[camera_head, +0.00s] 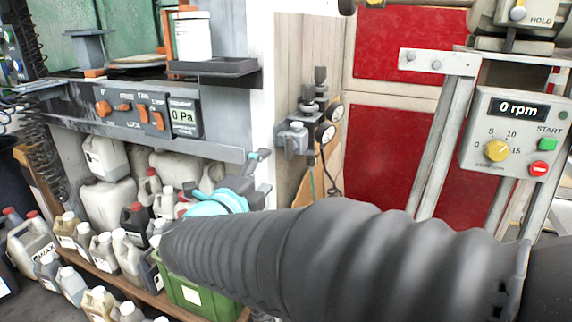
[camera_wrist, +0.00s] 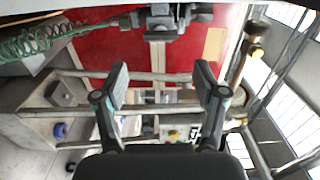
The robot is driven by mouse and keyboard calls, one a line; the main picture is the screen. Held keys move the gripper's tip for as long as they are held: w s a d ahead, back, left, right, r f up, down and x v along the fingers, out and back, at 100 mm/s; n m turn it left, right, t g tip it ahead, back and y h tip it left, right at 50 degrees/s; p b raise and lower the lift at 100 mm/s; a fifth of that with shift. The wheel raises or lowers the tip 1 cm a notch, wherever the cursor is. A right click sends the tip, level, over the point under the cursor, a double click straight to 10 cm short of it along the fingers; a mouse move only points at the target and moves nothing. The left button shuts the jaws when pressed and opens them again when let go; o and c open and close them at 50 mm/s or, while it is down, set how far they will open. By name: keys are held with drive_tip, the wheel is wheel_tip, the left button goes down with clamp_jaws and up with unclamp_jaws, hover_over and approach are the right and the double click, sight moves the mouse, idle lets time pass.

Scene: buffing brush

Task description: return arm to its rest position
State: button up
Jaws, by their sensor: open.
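My gripper (camera_wrist: 162,88) shows in the wrist view with its two dark fingers spread wide and nothing between them. In the head view my arm, in a dark ribbed sleeve, reaches from the lower right toward the middle left. Its far end covers part of the shelf of bottles. Beyond the fingers in the wrist view are metal frame bars and a red panel (camera_wrist: 100,50), with no contact visible.
A control box (camera_head: 515,135) reading 0 rpm stands on a metal frame at right. A panel (camera_head: 184,117) reading 0 Pa is at left. Several bottles and jugs (camera_head: 108,197) crowd the low shelf beside a green crate (camera_head: 200,300). A red panel (camera_head: 385,155) stands behind.

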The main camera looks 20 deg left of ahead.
drive_tip(key=shift+s, duration=0.1)
drive_tip(key=s+a+f+n+g+y, duration=0.4)
drive_tip(key=a+f+n+g+y, duration=0.15)
drive_tip(key=a+n+y, duration=0.5)
drive_tip(key=s+d+f+n+g, duration=0.3)
drive_tip(key=s+f+n+g, duration=0.3)
drive_tip(key=n, duration=0.3)
drive_tip(key=s+d+h, duration=0.2)
drive_tip(key=d+h, duration=0.1)
drive_tip(key=d, duration=1.2)
drive_tip(key=s+d+f+h, duration=0.1)
drive_tip(key=s+d+h, duration=0.2)
drive_tip(key=d, duration=1.2)
drive_tip(key=s+d+f+h, duration=0.1)
drive_tip(key=s+d+h, duration=0.1)
drive_tip(key=d, duration=1.3)
drive_tip(key=shift+s+d+m+g+h, duration=0.35)
drive_tip(key=shift+s+g+h, duration=0.1)
drive_tip(key=shift+h, duration=0.2)
